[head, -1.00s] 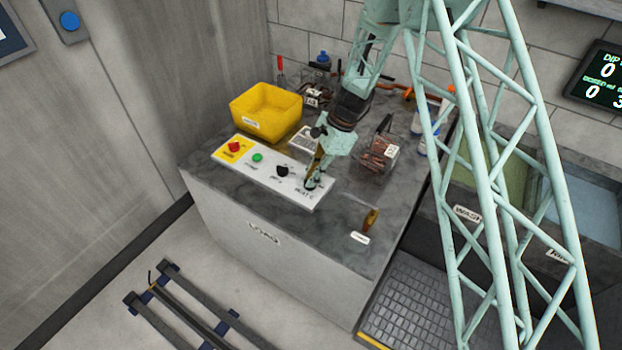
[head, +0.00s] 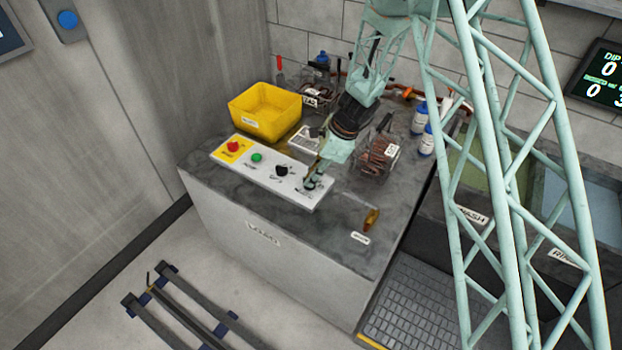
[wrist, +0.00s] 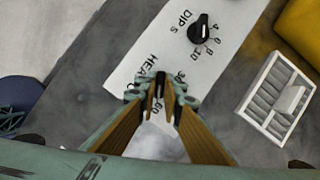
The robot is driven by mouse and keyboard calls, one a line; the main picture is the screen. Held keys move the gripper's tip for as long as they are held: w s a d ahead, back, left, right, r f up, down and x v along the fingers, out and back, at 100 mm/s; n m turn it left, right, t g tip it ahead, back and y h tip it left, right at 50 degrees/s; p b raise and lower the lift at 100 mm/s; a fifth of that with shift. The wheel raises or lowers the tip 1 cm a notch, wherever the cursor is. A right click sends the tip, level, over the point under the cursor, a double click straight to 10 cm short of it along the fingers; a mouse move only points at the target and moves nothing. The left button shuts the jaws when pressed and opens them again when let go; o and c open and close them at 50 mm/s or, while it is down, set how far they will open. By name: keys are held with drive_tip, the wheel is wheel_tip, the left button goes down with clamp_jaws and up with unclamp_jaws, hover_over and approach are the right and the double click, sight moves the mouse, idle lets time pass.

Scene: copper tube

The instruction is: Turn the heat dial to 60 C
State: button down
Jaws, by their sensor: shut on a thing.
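The white control panel (head: 235,169) lies on the grey bench top. Its heat dial (wrist: 160,78) is a small black knob, mostly hidden between my fingers. My gripper (wrist: 160,92) is shut on the heat dial, pointing down at the panel's right end; it also shows in the head view (head: 314,182). In the wrist view part of the "HEAT" lettering (wrist: 149,67) and a "60" mark (wrist: 159,107) show by the fingertips. I cannot tell exactly where the dial's pointer stands.
The dip dial (wrist: 203,36), a black knob, sits beside it, with a green button (head: 257,157) and red button (head: 233,146) farther left.

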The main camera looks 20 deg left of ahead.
drive_tip(key=c, duration=2.7)
unclamp_jaws()
drive_tip(key=shift+c, duration=0.2)
drive_tip(key=shift+r, duration=0.1)
drive_tip(key=v, duration=1.1)
drive_tip(key=shift+d+r, duration=0.3)
drive_tip(key=shift+r, duration=0.05)
drive_tip(key=shift+w, duration=0.1)
